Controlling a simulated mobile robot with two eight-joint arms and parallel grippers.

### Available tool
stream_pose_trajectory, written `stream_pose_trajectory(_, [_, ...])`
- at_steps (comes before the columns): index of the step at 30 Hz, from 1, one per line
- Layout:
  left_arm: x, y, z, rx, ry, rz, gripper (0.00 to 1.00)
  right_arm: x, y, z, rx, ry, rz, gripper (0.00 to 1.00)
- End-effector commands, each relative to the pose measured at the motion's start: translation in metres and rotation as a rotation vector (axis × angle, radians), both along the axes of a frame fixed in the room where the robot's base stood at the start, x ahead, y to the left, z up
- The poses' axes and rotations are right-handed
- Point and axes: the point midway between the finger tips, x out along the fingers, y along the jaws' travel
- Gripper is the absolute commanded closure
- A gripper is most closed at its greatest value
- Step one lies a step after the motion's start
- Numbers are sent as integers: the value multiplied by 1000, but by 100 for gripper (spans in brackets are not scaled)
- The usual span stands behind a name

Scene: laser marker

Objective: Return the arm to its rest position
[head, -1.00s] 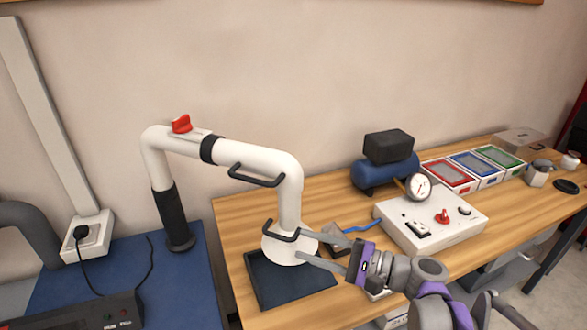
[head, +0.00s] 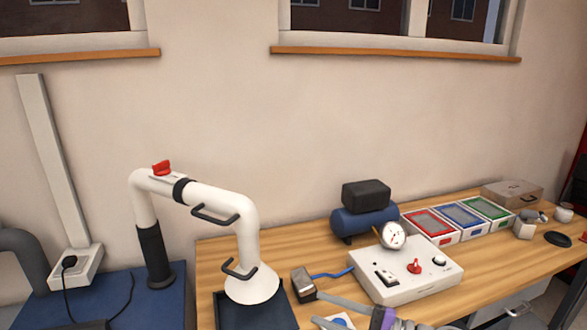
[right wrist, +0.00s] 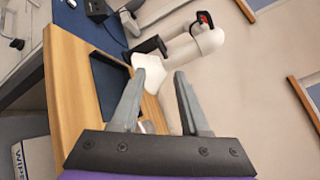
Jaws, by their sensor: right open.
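My right gripper (head: 318,308) is at the bottom edge of the head view, mostly cut off. In the right wrist view its two grey fingers (right wrist: 157,72) stand apart with nothing held between them. The hood also shows beyond the fingers in the right wrist view (right wrist: 149,66). My left gripper is not in view.
A grey block with a blue handle (head: 303,285) lies near my fingers. A white control box (head: 410,275) with a gauge stands to the right, with a blue compressor (head: 365,222) behind it. Coloured trays (head: 460,218) stand farther right.

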Motion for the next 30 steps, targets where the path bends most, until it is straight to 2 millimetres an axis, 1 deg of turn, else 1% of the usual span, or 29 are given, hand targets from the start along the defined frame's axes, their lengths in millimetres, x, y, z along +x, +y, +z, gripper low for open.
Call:
stream_pose_trajectory(1, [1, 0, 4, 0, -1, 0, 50, -10, 7, -6, -68, 0, 9, 55])
stream_pose_trajectory(3, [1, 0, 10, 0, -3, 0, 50, -26, 14, -21, -193, -4, 22, 55])
stream_pose_trajectory(5, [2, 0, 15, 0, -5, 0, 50, -40, 17, -34, -301, -10, 33, 55])
stream_pose_trajectory(6, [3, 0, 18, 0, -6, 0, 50, -50, 18, -43, -377, -18, 45, 55])
stream_pose_trajectory(8, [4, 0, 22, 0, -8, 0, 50, -65, 18, -58, -497, -33, 64, 55])
stream_pose_trajectory(11, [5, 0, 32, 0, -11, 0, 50, -95, 10, -83, -727, -71, 106, 55])
stream_pose_trajectory(12, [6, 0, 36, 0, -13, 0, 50, -108, 3, -93, -830, -94, 128, 55])
stream_pose_trajectory(14, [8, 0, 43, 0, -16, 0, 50, -127, -10, -107, -993, -135, 167, 55])
stream_pose_trajectory(15, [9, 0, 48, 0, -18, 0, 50, -139, -21, -116, -1105, -168, 196, 55])
stream_pose_trajectory(19, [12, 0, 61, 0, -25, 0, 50, -167, -59, -133, -1429, -278, 293, 55])
stream_pose_trajectory(21, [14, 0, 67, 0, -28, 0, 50, -177, -77, -136, -1565, -332, 340, 55])
stream_pose_trajectory(24, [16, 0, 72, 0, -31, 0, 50, -185, -96, -138, -1702, -390, 391, 55])
stream_pose_trajectory(27, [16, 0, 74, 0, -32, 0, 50, -188, -106, -138, -1776, -419, 420, 55])
stream_pose_trajectory(30, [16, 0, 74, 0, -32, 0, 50, -189, -109, -139, -1799, -429, 430, 55])
